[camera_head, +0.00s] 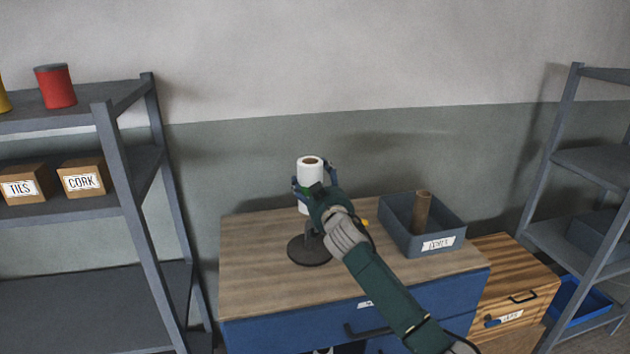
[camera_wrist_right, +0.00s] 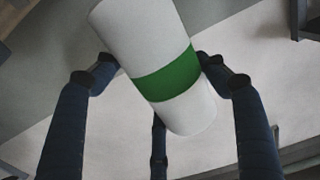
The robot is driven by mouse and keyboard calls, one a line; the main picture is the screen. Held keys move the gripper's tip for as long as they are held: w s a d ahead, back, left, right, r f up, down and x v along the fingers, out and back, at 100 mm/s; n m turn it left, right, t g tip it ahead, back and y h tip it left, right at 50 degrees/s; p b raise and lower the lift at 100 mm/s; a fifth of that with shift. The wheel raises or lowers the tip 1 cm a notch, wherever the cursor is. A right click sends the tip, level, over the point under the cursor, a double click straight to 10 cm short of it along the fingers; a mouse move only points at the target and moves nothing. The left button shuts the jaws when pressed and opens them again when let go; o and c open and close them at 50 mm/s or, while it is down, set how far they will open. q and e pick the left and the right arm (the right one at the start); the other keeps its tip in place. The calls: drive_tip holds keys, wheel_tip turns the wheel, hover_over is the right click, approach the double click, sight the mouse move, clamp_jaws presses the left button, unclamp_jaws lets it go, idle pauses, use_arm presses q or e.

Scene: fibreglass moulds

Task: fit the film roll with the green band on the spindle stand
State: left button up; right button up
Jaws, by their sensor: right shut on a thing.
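The white film roll (camera_head: 311,172) with the green band (camera_wrist_right: 167,78) is upright in the head view, with a brown core showing at its top. My right gripper (camera_head: 316,188) is shut on it, its fingers around the sides; the wrist view shows fingers on both sides of the roll (camera_wrist_right: 130,42). The spindle stand (camera_head: 309,251) has a round dark base on the cabinet top, below the roll. My gripper and the roll hide most of its post, so I cannot tell whether the roll is around the spindle or above it. My left gripper is not in view.
A grey bin (camera_head: 462,231) holding a brown core tube (camera_head: 422,212) stands right of the stand on the wooden-topped cabinet (camera_head: 250,260). Shelving with boxes and a red can (camera_head: 55,87) is at left. Another rack (camera_head: 556,150) is at right. The cabinet top's left part is clear.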

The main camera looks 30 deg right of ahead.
drive_tip(key=shift+f+b, duration=3.25)
drive_tip(key=shift+f, duration=0.7)
drive_tip(key=shift+f+b, duration=2.25)
drive_tip(key=shift+f, duration=0.5)
drive_tip(key=o, duration=1.6)
drive_tip(key=shift+f, duration=0.15)
drive_tip(key=shift+s, duration=0.1)
drive_tip(key=v, duration=1.2)
drive_tip(key=shift+a, duration=0.1)
